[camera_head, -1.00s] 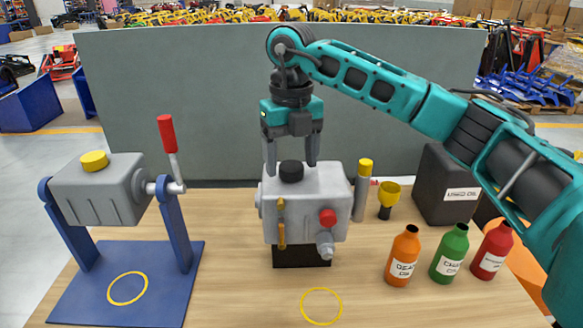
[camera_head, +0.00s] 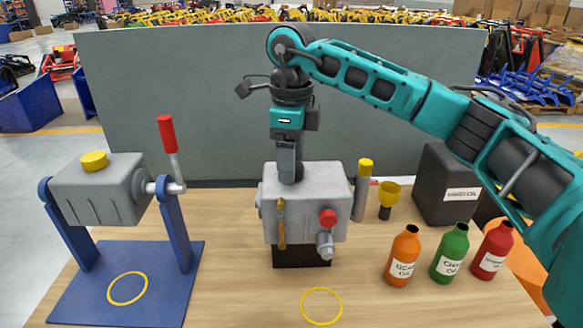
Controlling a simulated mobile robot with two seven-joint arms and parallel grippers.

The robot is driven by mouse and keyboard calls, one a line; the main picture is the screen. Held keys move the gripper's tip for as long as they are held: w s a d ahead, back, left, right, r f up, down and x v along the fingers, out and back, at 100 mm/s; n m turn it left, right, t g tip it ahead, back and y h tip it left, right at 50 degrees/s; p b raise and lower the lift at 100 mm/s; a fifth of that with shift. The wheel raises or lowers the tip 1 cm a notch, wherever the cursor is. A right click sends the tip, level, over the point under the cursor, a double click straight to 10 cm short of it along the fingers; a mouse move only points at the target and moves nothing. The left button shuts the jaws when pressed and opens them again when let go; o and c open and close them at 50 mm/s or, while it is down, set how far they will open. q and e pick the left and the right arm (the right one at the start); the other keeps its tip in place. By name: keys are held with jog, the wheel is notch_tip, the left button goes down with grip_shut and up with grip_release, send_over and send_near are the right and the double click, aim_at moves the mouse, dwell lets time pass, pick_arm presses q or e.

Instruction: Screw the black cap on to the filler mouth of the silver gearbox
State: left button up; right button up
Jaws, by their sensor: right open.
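The silver gearbox (camera_head: 305,205) stands on a black base in the middle of the table, with a red knob and a yellow lever on its front. My right gripper (camera_head: 290,172) points straight down at the top of the gearbox, seen edge-on with one finger in front of the other. It is open, its fingertips around the place of the black cap. The cap and filler mouth are hidden behind the near finger, so contact cannot be told. My left gripper is not in view.
A grey gearbox (camera_head: 100,192) with a yellow cap hangs in a blue stand (camera_head: 172,230) at left. Orange (camera_head: 403,258), green (camera_head: 449,252) and red (camera_head: 492,250) bottles, a yellow funnel (camera_head: 389,192), a grey tube (camera_head: 361,200) and a black canister (camera_head: 446,190) stand at right.

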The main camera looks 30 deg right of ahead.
jog(key=n, duration=0.8)
jog(key=shift+n, duration=0.4)
jog(key=c, duration=0.8)
jog(key=m, duration=0.4)
jog(key=shift+c, duration=0.2)
jog(key=m, duration=0.3)
jog(key=shift+m, duration=1.4)
